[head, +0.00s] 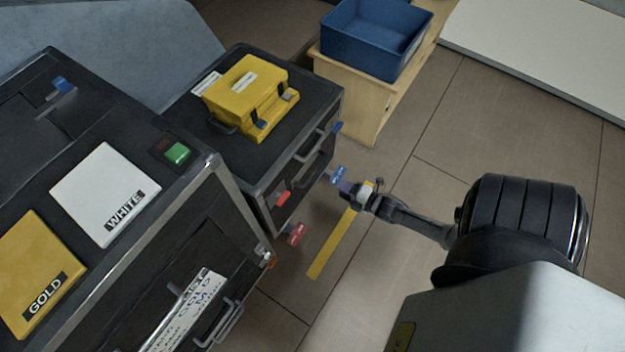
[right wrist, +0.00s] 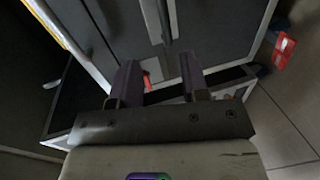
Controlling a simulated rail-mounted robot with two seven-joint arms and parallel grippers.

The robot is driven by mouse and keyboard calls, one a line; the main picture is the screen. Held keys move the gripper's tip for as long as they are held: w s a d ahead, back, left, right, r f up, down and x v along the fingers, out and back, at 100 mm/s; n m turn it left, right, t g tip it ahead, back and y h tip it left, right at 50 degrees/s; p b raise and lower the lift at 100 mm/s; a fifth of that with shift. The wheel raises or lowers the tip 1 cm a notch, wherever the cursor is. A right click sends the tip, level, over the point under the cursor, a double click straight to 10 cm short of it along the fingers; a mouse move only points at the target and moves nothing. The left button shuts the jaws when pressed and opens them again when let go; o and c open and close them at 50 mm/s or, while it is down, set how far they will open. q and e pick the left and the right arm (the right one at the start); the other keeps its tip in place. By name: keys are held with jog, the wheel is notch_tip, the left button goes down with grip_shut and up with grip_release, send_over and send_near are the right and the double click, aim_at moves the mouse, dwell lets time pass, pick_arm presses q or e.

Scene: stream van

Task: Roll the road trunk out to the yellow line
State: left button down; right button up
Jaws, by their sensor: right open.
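The road trunk (head: 190,110), a black case with metal edges, stands left of the yellow line (head: 340,235) on the floor. Its side facing the line has a bar handle (head: 310,147) and red and blue tabs. A red piece (head: 297,233) and a blue piece (head: 338,175) sit low by its base. My right gripper (head: 350,187) is open, low beside the blue piece; I cannot tell whether they touch. In the right wrist view, its two fingers (right wrist: 160,82) point at a dark metal-edged panel, and a red piece (right wrist: 285,50) shows upper right. My left gripper is out of view.
A yellow case (head: 245,90) rides on the trunk. A larger black case with WHITE (head: 105,190) and GOLD (head: 40,270) plates stands in front at left. A blue bin (head: 375,35) sits on a wooden unit (head: 350,95) behind. Tiled floor is free around the line.

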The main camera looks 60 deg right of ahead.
aim_at(312, 174)
jog(key=shift+f+b+x, duration=0.15)
jog(key=shift+b+x, duration=1.5)
jog(key=shift+x, duration=1.8)
jog(key=shift+f+b+x, duration=0.2)
jog(key=shift+b+x, duration=1.45)
jog(key=shift+x, duration=1.85)
jog(key=shift+s+d, duration=0.1)
jog(key=shift+s, duration=0.05)
jog(key=shift+c, duration=0.3)
jog(key=c, duration=0.5)
grip_shut()
jog(key=shift+r, duration=0.1)
